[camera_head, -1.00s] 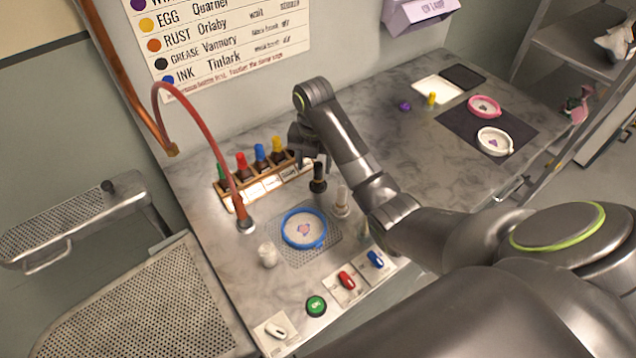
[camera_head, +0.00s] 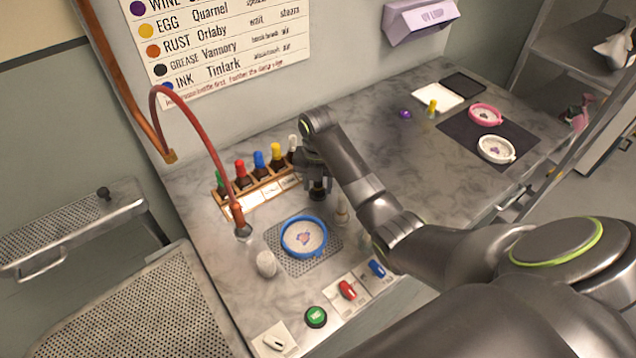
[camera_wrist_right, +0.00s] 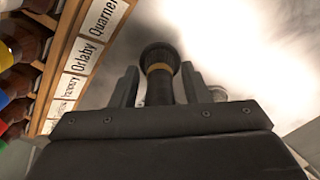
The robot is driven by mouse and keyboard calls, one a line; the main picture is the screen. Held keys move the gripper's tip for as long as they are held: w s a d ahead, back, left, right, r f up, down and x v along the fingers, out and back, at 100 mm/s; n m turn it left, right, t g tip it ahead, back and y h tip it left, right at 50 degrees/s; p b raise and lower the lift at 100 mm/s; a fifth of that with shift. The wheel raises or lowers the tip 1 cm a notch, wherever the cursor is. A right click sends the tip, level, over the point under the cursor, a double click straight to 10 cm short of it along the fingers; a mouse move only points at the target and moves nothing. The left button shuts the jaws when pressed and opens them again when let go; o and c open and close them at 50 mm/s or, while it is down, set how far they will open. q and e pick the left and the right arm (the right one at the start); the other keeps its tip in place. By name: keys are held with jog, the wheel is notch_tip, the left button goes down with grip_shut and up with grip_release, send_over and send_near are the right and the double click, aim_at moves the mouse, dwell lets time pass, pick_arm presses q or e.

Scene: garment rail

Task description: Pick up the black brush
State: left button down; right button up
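The black brush (camera_head: 317,194) stands upright on the grey worktop, behind the blue hoop. My right gripper (camera_head: 316,184) is low at it and hides much of it in the head view. In the right wrist view the brush (camera_wrist_right: 159,70), dark with a tan band, lies between the two fingers of the gripper (camera_wrist_right: 158,88). Gaps show on both sides, so the fingers are open around it and not closed on it. My left gripper is not in view.
A wooden rack (camera_head: 262,193) of colour-capped bottles stands close behind and left of the gripper. A pale brush (camera_head: 342,211) is just right of it. The blue hoop (camera_head: 304,237) lies on a perforated mat in front.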

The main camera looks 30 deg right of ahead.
jog(key=c, duration=0.8)
jog(key=shift+r, duration=0.3)
notch_tip(320, 180, up, 6)
jog(key=shift+w+f+p, duration=0.1)
jog(key=shift+f+p, duration=0.15)
jog(key=shift+p, duration=0.3)
notch_tip(320, 180, up, 2)
jog(key=shift+p, duration=1.2)
jog(key=shift+r+p, duration=1)
jog(key=shift+a, duration=0.15)
